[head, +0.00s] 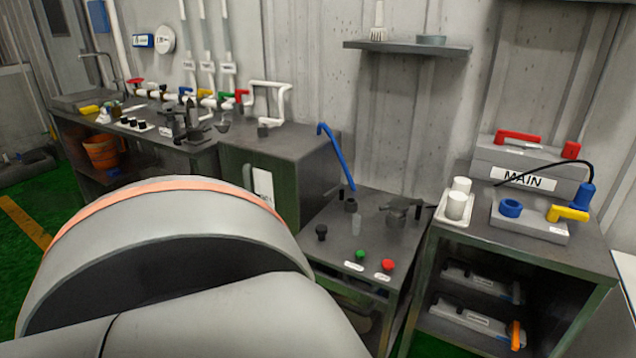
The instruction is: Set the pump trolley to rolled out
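I cannot make out for certain which thing is the pump trolley. A low grey metal stand (345,232) in the middle carries a green button (360,255), a red button (387,265), dark knobs and small fittings. A blue curved handle (337,157) rises at its back left. Its lower part is partly hidden by a large grey rounded arm link of mine with an orange band, in the left foreground. Neither of my grippers shows in the head view.
A grey shelf table (593,262) at the right carries a box marked MAIN (527,182) and white cups. A dark cabinet (262,178) stands left of the stand. A long bench (190,148) with valves runs along the wall. Green floor (75,180) shows at the left.

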